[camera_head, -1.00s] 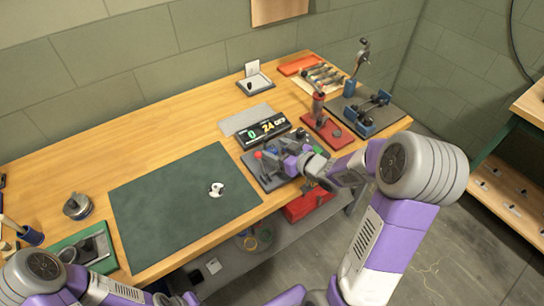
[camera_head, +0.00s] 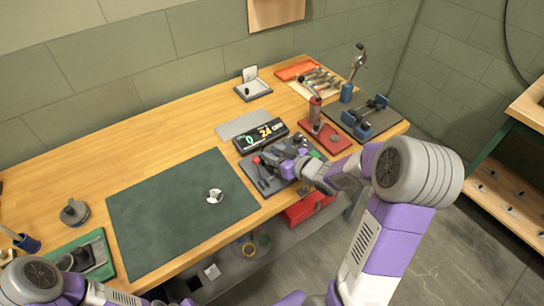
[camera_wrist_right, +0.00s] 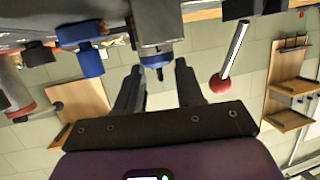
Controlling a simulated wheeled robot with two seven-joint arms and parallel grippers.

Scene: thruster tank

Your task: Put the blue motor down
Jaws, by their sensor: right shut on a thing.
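My right gripper (camera_head: 283,153) is over the dark grey fixture plate (camera_head: 262,183) at the bench's front edge, which carries a lever with a red ball knob (camera_head: 256,160). In the right wrist view the fingers (camera_wrist_right: 158,88) are closed around the end of the blue motor (camera_wrist_right: 157,60), a grey body with a blue band. In the head view the gripper largely hides the motor. I cannot tell whether the motor touches the fixture. The red knob (camera_wrist_right: 220,83) also shows beside the fingers in the wrist view. My left arm enters at lower left; its gripper is out of frame.
A black display box (camera_head: 261,136) stands just behind the fixture. A red-based press (camera_head: 327,138) and a dark plate with blue clamps (camera_head: 363,124) are to the right. The green mat (camera_head: 165,225) at left holds only a small white part (camera_head: 214,196).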

